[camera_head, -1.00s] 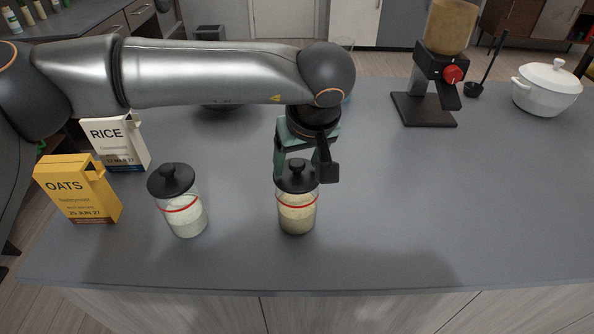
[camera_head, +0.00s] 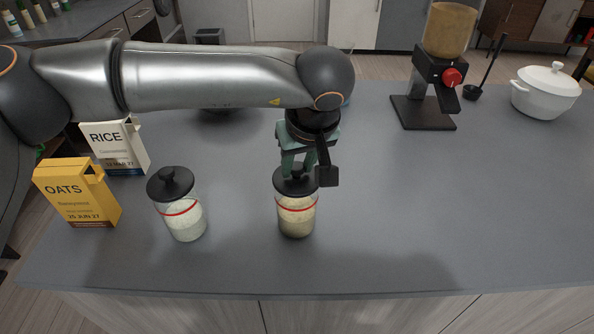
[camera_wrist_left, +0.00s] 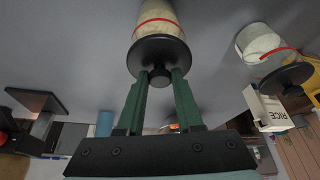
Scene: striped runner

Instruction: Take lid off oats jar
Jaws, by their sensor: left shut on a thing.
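The oats jar (camera_head: 297,217) is clear, with beige contents and a red band, and stands upright on the counter. It also shows in the left wrist view (camera_wrist_left: 157,17). Its black lid (camera_head: 284,187) sits on the jar; the lid's knob (camera_wrist_left: 160,76) is between my fingers in the left wrist view. My left gripper (camera_head: 297,170) is above the jar, pointing down, shut on the lid's knob. The fingers partly hide the knob in the head view. My right gripper is not in view.
A second jar (camera_head: 184,219) with white contents and a black lid stands to the left. An oats box (camera_head: 80,192) and a rice box (camera_head: 122,148) stand farther left. A grinder-like dispenser (camera_head: 436,75) and a white pot (camera_head: 543,95) stand at the back right.

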